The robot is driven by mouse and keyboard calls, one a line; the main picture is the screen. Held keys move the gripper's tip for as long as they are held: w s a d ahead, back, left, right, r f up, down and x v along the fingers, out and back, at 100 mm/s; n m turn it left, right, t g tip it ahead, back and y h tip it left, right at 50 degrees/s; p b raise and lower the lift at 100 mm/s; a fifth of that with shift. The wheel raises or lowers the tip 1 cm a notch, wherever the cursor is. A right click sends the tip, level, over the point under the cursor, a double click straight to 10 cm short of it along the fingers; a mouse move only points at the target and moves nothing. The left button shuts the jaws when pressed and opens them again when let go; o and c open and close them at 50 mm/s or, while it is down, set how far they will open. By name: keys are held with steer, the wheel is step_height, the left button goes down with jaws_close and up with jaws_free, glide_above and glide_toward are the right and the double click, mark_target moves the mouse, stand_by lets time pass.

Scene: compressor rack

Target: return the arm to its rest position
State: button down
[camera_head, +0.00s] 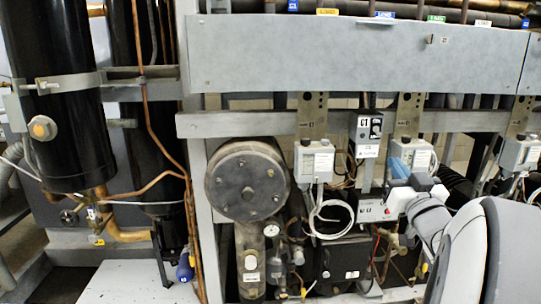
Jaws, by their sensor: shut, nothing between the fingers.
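My arm comes in from the lower right, with a large grey and white link close to the camera and a smaller grey and white wrist beyond it. My gripper (399,169) is at the far end of the wrist, showing as a small pale-blue and white shape in front of the rack's right part. It is shut and I see nothing held in it. The finger detail is too small to make out. It overlaps a grey control box (421,153) in the picture; I cannot tell the distance between them.
The compressor rack's grey beam (350,55) crosses the top. Below are a round dark flange (248,182), a CT-marked box (367,130), another grey box (314,160) and loose cables. Black cylinders (62,130) and copper pipes stand left.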

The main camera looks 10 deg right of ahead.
steer(key=a+r+m+g+h+p, duration=0.2)
steer(key=a+r+g+p, duration=0.55)
steer(key=p, duration=1.15)
steer(key=s+a+r+n+g+y+p, duration=0.1)
steer(key=s+a+r+g+y+p, duration=0.1)
steer(key=s+a+g+p, duration=0.3)
steer(key=s+a+r+n+g+y+p, duration=0.2)
steer(key=s+a+r+g+p, duration=0.3)
steer(key=s+a+p, duration=0.6)
steer(key=shift+s+g+p, duration=0.35)
steer(key=shift+g+p, duration=0.3)
steer(key=shift+p, duration=0.35)
